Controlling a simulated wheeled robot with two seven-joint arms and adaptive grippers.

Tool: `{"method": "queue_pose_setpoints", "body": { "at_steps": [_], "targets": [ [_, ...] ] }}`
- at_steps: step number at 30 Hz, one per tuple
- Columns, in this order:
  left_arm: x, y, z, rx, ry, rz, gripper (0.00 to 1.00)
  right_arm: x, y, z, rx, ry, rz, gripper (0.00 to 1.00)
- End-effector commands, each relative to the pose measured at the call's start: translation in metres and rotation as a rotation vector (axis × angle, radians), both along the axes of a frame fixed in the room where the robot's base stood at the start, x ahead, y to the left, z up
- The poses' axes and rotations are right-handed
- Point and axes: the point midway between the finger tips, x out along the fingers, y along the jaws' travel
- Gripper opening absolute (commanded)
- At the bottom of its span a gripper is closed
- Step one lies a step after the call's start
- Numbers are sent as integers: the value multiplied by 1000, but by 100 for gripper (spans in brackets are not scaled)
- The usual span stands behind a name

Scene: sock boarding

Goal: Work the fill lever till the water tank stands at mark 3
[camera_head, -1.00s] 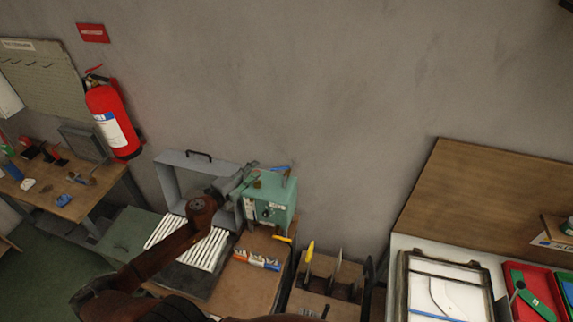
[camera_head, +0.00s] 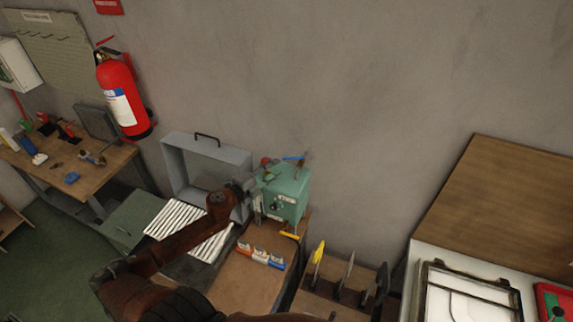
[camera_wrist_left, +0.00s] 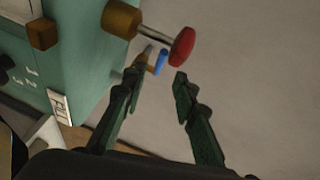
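The green tank box (camera_head: 288,196) stands at the back of the bench, and its side fills the left of the left wrist view (camera_wrist_left: 72,62). A lever with a red knob (camera_wrist_left: 183,46) sticks out from a brass fitting (camera_wrist_left: 122,19) on it; the red knob also shows small in the head view (camera_head: 266,161). A blue-handled part (camera_wrist_left: 160,62) is behind it. My left gripper (camera_wrist_left: 155,77) is open and empty, its fingertips just short of the red knob, not visibly touching it. My right gripper is out of view.
A grey frame with a handle (camera_head: 207,147) stands left of the box, beside white slats (camera_head: 176,219). Small coloured clips (camera_head: 261,256) lie in front. A rack with a yellow-handled tool (camera_head: 319,252) is to the right.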

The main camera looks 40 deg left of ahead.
Motion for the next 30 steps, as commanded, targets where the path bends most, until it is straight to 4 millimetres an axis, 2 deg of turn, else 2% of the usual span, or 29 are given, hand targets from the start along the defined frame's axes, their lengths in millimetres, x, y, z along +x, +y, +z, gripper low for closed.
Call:
{"method": "queue_pose_setpoints", "body": {
  "at_steps": [16,28,30],
  "targets": [
    [67,0,-7,-1,-4,3,27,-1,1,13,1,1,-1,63],
    [73,0,-9,0,-2,2,27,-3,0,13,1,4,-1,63],
    [73,0,-9,0,-2,2,22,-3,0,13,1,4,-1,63]
  ]
}}
